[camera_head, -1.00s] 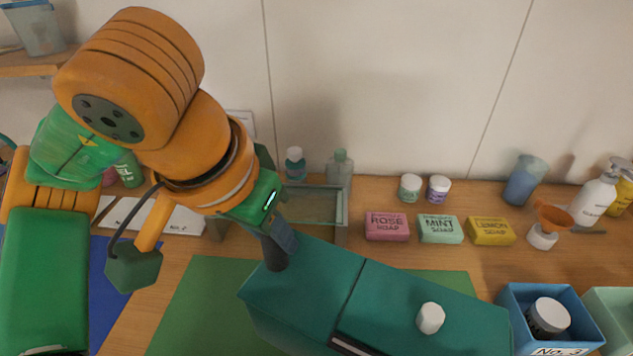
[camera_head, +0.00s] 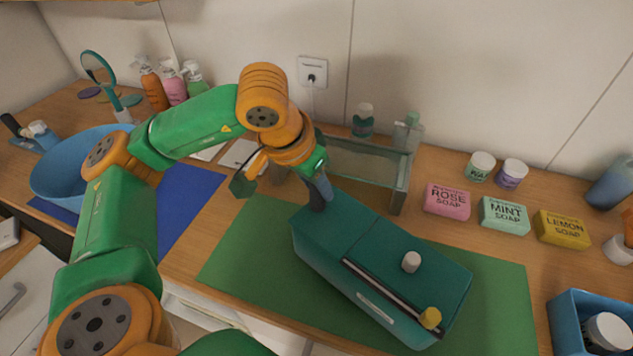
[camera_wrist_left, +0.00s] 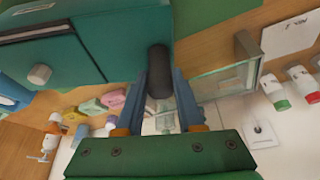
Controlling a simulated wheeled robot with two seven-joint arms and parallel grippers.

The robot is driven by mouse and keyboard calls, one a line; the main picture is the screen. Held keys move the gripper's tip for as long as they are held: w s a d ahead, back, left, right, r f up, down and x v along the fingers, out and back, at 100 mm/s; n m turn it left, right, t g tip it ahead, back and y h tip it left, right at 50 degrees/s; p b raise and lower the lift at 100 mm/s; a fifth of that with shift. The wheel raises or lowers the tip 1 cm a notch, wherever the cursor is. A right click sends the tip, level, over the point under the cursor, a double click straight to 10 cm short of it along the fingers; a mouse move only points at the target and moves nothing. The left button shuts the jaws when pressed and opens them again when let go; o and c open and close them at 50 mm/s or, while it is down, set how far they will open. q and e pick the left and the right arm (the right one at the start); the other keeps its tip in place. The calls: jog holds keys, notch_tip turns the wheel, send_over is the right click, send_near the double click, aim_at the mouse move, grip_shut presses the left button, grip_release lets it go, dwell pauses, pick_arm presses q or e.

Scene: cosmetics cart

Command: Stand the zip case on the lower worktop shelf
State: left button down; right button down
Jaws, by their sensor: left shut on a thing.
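The zip case is the large teal box (camera_head: 385,250) with a dark seam and a pale label strip on its near side. It is over the green mat; whether it touches the mat I cannot tell. My left gripper (camera_head: 318,192) is at the case's far-left end. In the left wrist view its fingers (camera_wrist_left: 160,85) are shut on a dark rounded grip at the edge of the case (camera_wrist_left: 120,40). A low glass-sided shelf stand (camera_head: 398,190) is behind the case; I cannot tell whether this is the lower worktop shelf. My right gripper is not in view.
A rose soap (camera_head: 447,201), mint soap (camera_head: 504,215) and lemon soap (camera_head: 562,228) lie right of the stand, with two small jars behind. A blue bin (camera_head: 565,325) is at lower right. A blue basin (camera_head: 75,165) stands left. Part of the green mat (camera_head: 240,250) is bare.

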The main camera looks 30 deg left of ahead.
pick_arm(q)
jog(key=shift+f, duration=0.2)
jog(key=c, duration=0.5)
grip_release()
jog(key=shift+r, duration=0.1)
